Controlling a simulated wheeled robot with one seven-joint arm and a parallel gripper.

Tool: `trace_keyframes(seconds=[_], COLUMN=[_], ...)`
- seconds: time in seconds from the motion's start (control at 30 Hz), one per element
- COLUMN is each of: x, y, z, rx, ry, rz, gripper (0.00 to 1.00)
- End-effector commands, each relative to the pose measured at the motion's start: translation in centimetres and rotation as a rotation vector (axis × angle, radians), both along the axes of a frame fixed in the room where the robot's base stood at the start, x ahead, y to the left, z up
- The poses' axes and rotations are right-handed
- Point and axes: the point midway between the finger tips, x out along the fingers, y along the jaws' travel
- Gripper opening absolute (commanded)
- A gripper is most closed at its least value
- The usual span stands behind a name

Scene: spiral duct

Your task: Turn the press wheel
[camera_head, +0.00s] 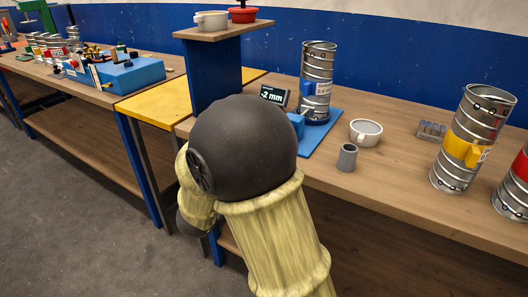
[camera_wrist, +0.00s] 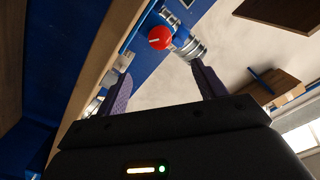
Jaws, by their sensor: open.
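In the wrist view, my gripper (camera_wrist: 160,70) is open, with its two fingers wide apart and nothing between them. A round red knob or wheel (camera_wrist: 160,38) with a pale mark lies beyond the fingertips, apart from them. I cannot tell whether it is the press wheel. A silver ribbed cylinder (camera_wrist: 188,47) is beside it, near the right fingertip. In the head view, my arm hides my gripper. A green frame (camera_head: 40,14), perhaps a press, stands at the far left; no wheel is clear on it.
A wooden bench (camera_head: 395,180) holds a silver duct (camera_head: 317,75) on a blue base, a small display (camera_head: 274,95), a white cup (camera_head: 366,132), a grey cup (camera_head: 347,157) and a yellow-banded duct (camera_head: 470,137). A raised shelf (camera_head: 222,32) carries two pots. Grey floor (camera_head: 75,215) is free at left.

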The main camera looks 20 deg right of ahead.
Motion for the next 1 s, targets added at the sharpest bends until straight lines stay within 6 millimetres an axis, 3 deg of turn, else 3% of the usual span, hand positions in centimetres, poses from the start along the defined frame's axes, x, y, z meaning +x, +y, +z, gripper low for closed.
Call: trace_keyframes(seconds=[0.13,0.57,0.77,1.0], x=[-0.8,-0.5,1.5,2.4], y=[1.0,1.0,1.7,4.5], z=[0.0,-0.1,-1.7,-5.3], rx=[0.000,0.010,0.071,0.139], ry=[-0.001,0.011,0.117,0.395], rz=[0.001,0.022,0.199,0.556], gripper=[0.70,0.70,0.70,0.70])
